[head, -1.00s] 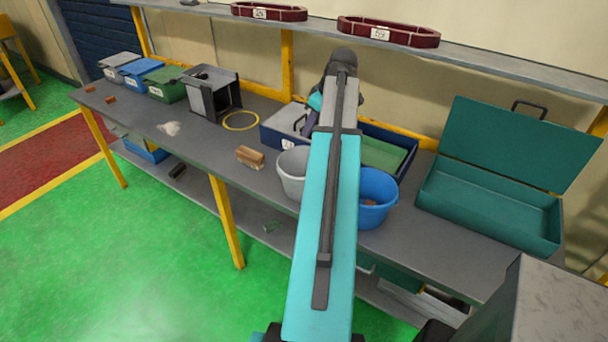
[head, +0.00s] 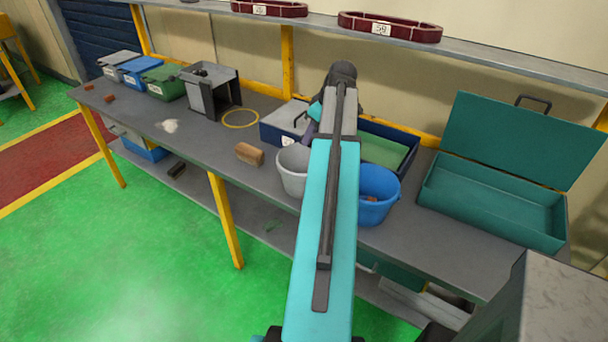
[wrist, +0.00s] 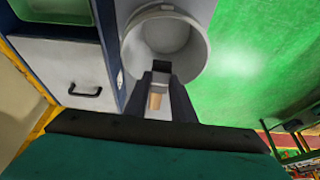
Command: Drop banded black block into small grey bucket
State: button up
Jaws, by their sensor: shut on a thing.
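The small grey bucket (head: 291,180) stands on the bench, partly hidden behind my arm in the head view. In the wrist view its round open mouth (wrist: 168,38) lies just beyond my fingertips. My gripper (wrist: 161,80) is shut on a small block (wrist: 155,101), of which a grey part and a tan part show between the fingers. Its black parts are hard to tell from the dark fingers. The block is by the bucket's near rim in the wrist view; its height above the rim is unclear. In the head view my arm hides the block.
A blue bucket (head: 376,205) stands right of the grey one. A brown block (head: 249,154) and a yellow ring (head: 240,118) lie to the left. A grey-lidded blue box (head: 280,127) is behind. An open teal case (head: 490,205) is at right, beneath a shelf (head: 500,62).

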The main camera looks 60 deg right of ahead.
jog(key=shift+f, duration=0.45)
jog(key=o, duration=1.1)
jog(key=shift+o, duration=0.2)
jog(key=shift+s+r, duration=0.1)
jog(key=shift+r, duration=0.05)
jog(key=b+v, duration=0.4)
jog(key=v, duration=0.9)
jog(key=shift+r, duration=0.25)
